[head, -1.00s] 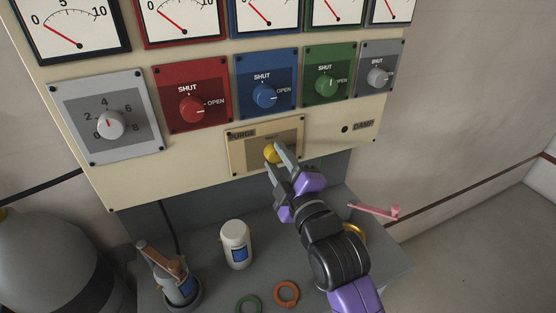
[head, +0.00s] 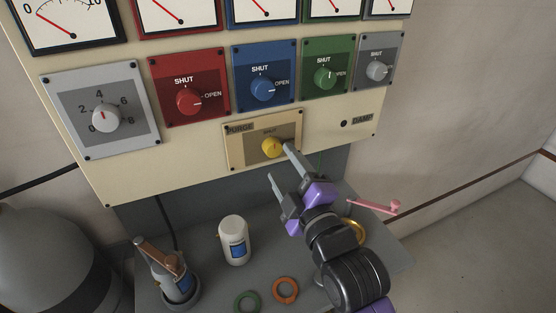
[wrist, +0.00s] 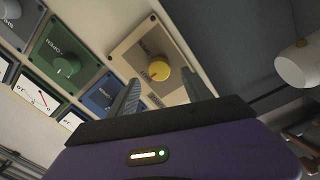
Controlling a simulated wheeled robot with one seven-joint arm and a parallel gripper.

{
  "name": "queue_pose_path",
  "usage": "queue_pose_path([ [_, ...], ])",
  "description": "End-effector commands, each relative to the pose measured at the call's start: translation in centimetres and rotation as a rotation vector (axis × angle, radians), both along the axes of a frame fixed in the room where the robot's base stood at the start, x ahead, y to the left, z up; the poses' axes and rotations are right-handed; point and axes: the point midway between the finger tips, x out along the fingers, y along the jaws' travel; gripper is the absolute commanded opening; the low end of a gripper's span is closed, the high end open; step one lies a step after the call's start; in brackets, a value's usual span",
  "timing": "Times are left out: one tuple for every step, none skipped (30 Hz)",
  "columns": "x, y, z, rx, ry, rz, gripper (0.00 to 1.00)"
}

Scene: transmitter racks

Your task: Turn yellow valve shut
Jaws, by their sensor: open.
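The yellow valve knob (head: 271,147) sits on a beige plate (head: 237,153) marked PURGE, low on the cream panel. The word SHUT stands above the knob, and its pointer mark is toward that word as far as I can see. My gripper (head: 279,160) is open, with its fingers apart and nothing between them. It is below and slightly right of the knob, with one fingertip close to the knob's right side. In the wrist view the yellow knob (wrist: 159,71) shows beyond and between the two open fingers (wrist: 165,92).
Red (head: 190,101), blue (head: 263,89) and green (head: 324,77) knobs sit above on the panel. A white bottle (head: 234,240), an orange ring (head: 285,290), a green ring (head: 247,302) and a pink lever (head: 375,205) are on or over the grey shelf below.

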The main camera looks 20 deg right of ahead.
Motion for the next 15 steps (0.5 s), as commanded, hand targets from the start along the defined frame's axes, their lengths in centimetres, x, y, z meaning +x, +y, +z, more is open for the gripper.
queue_pose_path([
  [-0.9,0.0,-0.3,0.000,0.001,0.000,0.58],
  [-1.3,0.0,-0.3,0.000,0.001,0.000,0.58],
  [-1.9,0.0,-0.4,0.000,0.002,0.001,0.58],
  [-2.2,0.0,-0.4,0.001,0.002,0.001,0.58],
  [-2.5,0.1,-0.4,0.001,0.002,0.001,0.58],
  [-2.8,0.1,-0.3,0.001,0.000,0.001,0.58],
  [-3.0,0.1,-0.3,0.001,0.000,0.001,0.58],
  [-3.2,0.1,-0.3,0.001,0.001,0.002,0.58],
  [-3.3,0.1,-0.3,0.001,0.000,0.001,0.58],
  [-3.4,0.1,-0.3,0.001,0.000,0.001,0.58],
  [-3.4,0.1,-0.2,0.001,0.000,0.001,0.58],
  [-3.5,0.1,-0.2,0.001,0.000,0.001,0.58],
  [-3.5,0.1,-0.2,0.001,0.000,0.001,0.58],
  [-3.5,0.1,-0.2,0.001,0.000,0.001,0.58],
  [-3.4,0.1,-0.2,0.001,0.000,0.001,0.58],
])
